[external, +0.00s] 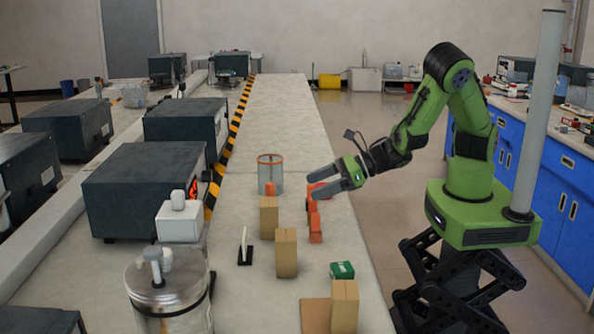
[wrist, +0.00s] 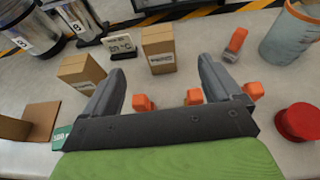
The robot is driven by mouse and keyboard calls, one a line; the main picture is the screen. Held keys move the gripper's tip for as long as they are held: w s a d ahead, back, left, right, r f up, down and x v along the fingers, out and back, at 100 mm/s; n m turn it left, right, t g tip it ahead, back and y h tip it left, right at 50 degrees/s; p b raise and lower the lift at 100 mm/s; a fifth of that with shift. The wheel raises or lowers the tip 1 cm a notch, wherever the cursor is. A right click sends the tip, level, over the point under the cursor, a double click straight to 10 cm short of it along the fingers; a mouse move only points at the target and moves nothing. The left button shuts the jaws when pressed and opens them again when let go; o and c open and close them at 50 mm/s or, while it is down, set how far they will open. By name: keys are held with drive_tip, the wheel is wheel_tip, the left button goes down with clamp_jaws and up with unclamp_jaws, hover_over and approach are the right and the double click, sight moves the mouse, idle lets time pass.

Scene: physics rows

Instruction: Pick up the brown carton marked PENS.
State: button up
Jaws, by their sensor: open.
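Three brown cartons stand on the long pale bench. In the external view they are a back one (external: 269,217), a middle one (external: 286,253) and a front one (external: 344,306). The wrist view shows a carton ahead (wrist: 158,52), a second to its left (wrist: 82,75) and part of a third at the left edge (wrist: 14,128). Two bear small pale labels that I cannot read, so I cannot tell which is marked PENS. My gripper (external: 314,185) is open and empty above the bench; the cartons are apart from its fingers (wrist: 165,70).
Several orange pieces (external: 315,230) lie below and around my gripper, with a red round object (wrist: 298,122) at right. A clear cylinder (external: 270,176) stands behind. A small sign (external: 245,247), green box (external: 342,270) and brown flat board (external: 314,317) are near the cartons.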

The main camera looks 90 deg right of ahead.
sight(262, 216)
drive_tip(key=x, duration=0.5)
drive_tip(key=f+b+x, duration=0.1)
drive_tip(key=x, duration=0.5)
drive_tip(key=s+f+b+x, duration=0.1)
drive_tip(key=x, duration=0.4)
drive_tip(key=shift+w+a+f, duration=0.2)
drive_tip(key=shift+w+a, duration=0.1)
drive_tip(key=shift+w, duration=0.1)
drive_tip(key=shift+r, duration=0.1)
drive_tip(key=shift+c, duration=0.7)
drive_tip(key=c, duration=1)
